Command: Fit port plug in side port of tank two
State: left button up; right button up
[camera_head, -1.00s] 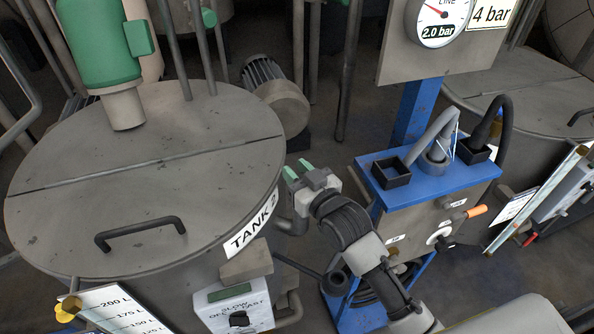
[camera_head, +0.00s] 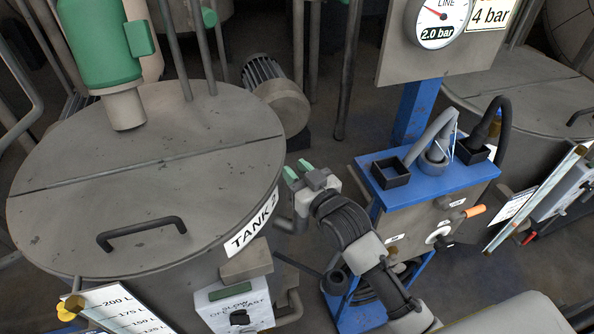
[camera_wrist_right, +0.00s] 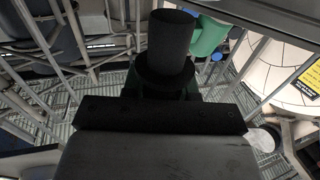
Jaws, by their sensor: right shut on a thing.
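Tank two (camera_head: 150,205), a grey round tank labelled "TANK 2", fills the left of the head view. A grey pipe stub (camera_head: 291,224) shows low at its right side; I cannot tell whether it is the side port. My right gripper (camera_head: 297,171), with green fingertips, is just right of the tank's rim, apart from it in the picture. In the right wrist view it is shut on the port plug (camera_wrist_right: 172,45), a dark cylinder with a wider flange. The plug cannot be made out in the head view. My left gripper is out of view.
A control box (camera_head: 236,306) sits on the tank's front, beside a litre scale (camera_head: 118,308). A blue stand (camera_head: 440,178) with hoses and black square holders is right of my arm. A motor (camera_head: 276,96) lies behind the tank. Another tank (camera_head: 525,90) is at far right.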

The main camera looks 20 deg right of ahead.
jog(key=shift+f+b, duration=1)
jog(key=shift+f, duration=1.05)
dwell(0.4)
jog(key=o, duration=1)
jog(key=shift+s+d, duration=0.1)
jog(key=shift+s, duration=0.2)
jog(key=b+v, duration=0.1)
jog(key=v, duration=0.9)
jog(key=shift+b, duration=0.3)
jog(key=shift+s, duration=0.1)
